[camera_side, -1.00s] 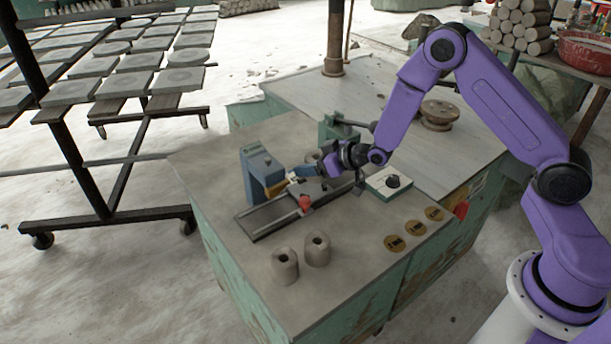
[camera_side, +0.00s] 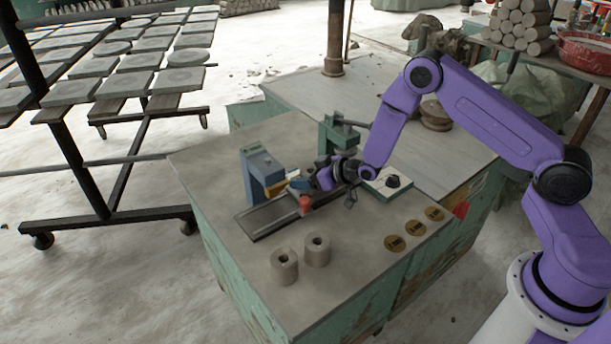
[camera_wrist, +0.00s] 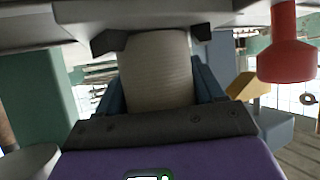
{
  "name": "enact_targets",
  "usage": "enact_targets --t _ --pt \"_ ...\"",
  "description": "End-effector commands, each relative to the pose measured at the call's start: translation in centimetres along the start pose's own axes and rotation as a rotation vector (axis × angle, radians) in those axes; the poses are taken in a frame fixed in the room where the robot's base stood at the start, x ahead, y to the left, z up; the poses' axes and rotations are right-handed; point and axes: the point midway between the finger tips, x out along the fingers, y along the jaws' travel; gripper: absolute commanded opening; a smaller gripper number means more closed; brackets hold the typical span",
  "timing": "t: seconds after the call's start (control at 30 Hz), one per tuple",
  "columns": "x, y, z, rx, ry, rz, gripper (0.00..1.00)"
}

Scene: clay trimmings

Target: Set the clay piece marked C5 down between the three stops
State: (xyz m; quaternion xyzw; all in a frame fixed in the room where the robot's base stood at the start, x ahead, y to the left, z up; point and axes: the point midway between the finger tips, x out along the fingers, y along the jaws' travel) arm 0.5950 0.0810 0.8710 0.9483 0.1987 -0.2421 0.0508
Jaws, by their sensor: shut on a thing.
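My gripper (camera_side: 308,181) is low over the flat track plate (camera_side: 270,218), between the blue instrument and the green press. In the wrist view my gripper (camera_wrist: 158,42) is shut on a pale grey-beige clay piece (camera_wrist: 158,72), with a blue finger on either side. The clay's far end lies close to a grey surface at the picture's top; I cannot tell whether they touch. No C5 mark is readable. I cannot pick out the three stops with certainty. In the side view the held clay is mostly hidden by my gripper.
A red knob (camera_side: 305,203) stands on the track and also shows in the wrist view (camera_wrist: 287,45). The blue instrument (camera_side: 257,172) has a yellow part. Two holed clay cylinders (camera_side: 285,266) (camera_side: 317,250) stand in front.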

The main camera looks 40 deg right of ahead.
Motion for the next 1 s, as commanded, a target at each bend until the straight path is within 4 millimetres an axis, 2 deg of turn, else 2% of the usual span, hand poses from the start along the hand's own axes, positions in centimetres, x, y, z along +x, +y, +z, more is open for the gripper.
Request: enact_targets --t 0.03,0.07,0.1,0.13,0.57,0.77,1.0 --pt "0.1 0.0 0.1 0.000 0.001 0.000 0.28" --pt "0.1 0.0 0.2 0.000 -0.001 0.000 0.74" --pt "0.1 0.0 0.1 0.000 0.000 0.000 0.87" --pt "0.1 0.0 0.1 0.000 0.000 0.000 0.93" --pt "-0.5 0.0 -0.2 0.000 0.000 0.000 0.93" --pt "-3.1 0.0 -0.2 0.000 0.000 0.000 0.93" --pt "-7.0 0.1 -0.1 0.001 -0.001 0.001 0.93"
